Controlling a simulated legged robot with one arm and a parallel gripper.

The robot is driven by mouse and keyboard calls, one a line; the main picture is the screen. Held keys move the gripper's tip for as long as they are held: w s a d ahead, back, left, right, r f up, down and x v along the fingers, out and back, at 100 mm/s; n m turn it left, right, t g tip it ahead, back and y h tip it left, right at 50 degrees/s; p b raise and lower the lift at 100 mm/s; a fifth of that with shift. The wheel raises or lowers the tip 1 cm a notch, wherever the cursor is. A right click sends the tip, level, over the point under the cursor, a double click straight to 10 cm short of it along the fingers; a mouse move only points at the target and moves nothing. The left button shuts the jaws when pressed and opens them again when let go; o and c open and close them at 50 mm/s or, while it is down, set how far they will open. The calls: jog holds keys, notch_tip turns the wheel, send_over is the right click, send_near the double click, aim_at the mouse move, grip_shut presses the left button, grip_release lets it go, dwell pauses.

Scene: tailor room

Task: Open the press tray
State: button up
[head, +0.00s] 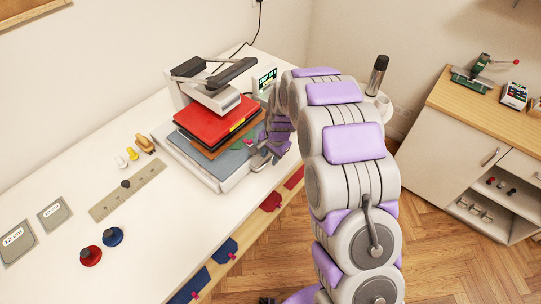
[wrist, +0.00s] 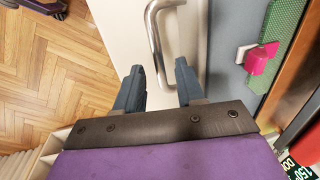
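The press (head: 216,92) stands on the white table with a red slab and brown and dark layers under its head. Its low tray (head: 228,164) has a blue-grey top and a pale front. A curved metal handle (wrist: 154,35) is fixed to the pale front in the wrist view. My gripper (wrist: 157,72) is open, its two dark fingers apart. The handle's lower end appears between the fingers in the picture; contact is not clear. In the head view my gripper (head: 263,157) is at the tray's right front edge, partly hidden by my arm.
A ruler (head: 128,190), weights and red and blue knobs (head: 113,236) lie on the table's left part. Open wooden floor (head: 440,270) lies right of the table, before a cabinet (head: 450,150).

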jog(key=shift+a, duration=0.1)
jog(key=shift+a, duration=0.15)
jog(key=c, duration=0.4)
grip_shut()
